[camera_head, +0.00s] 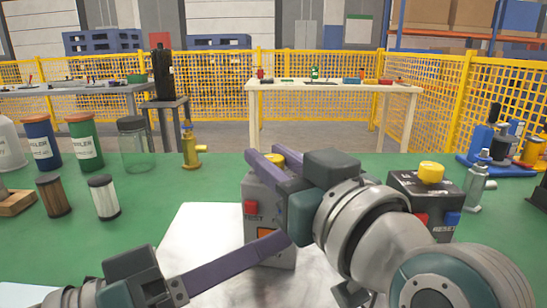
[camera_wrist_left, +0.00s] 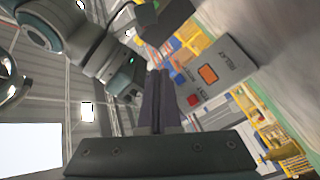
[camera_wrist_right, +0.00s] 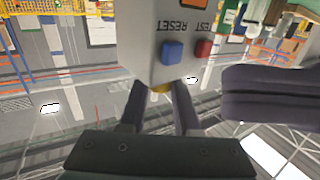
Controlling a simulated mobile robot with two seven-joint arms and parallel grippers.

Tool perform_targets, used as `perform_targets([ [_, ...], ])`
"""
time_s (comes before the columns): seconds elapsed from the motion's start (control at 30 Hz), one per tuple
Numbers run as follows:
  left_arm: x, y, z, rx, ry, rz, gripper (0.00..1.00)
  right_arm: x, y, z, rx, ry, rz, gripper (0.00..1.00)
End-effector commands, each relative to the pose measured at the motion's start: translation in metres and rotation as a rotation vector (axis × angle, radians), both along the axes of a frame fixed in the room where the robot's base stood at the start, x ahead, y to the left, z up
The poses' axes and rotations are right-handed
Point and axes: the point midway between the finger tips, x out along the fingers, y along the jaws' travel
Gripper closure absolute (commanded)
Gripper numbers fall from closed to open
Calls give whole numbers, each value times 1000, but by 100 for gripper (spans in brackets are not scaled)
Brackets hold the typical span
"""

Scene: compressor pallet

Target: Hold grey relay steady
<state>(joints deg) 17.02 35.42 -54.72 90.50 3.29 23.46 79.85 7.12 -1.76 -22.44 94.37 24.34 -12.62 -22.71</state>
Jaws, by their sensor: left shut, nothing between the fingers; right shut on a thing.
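The grey relay (camera_head: 254,222) stands upright over a pale plate (camera_head: 195,240); I cannot tell whether its base touches it. It has a red TEST button, a blue RESET button, an orange square and a yellow knob (camera_wrist_right: 161,88). My right gripper (camera_head: 264,160) is shut on this knob from above; the fingers flank it in the right wrist view. My left gripper (camera_head: 286,239) is shut and empty, its fingertips in front of the relay's lower face. In the left wrist view its fingers (camera_wrist_left: 159,75) are together beside the relay (camera_wrist_left: 215,75); contact is unclear.
A dark relay (camera_head: 405,190) with a yellow knob stands to the right, partly behind my right arm. Filters, a glass jar (camera_head: 135,146) and a brass valve (camera_head: 191,150) stand at left on the green table (camera_head: 150,205). A blue-based assembly (camera_head: 478,165) stands at far right.

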Motion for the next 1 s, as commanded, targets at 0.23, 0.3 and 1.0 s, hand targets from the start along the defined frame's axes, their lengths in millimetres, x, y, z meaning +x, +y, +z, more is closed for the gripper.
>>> perform_targets([
  [0.23, 21, -4, 0, -1, 0, -1, 100, 0, 0, -1, -2, 1, 0, 100],
  [0.3, 23, -5, 0, -1, 0, -1, 100, 0, 0, -1, -2, 1, 0, 100],
  [1.0, 23, -5, 0, -2, 0, 0, 100, 0, 0, -1, -1, 2, 0, 100],
])
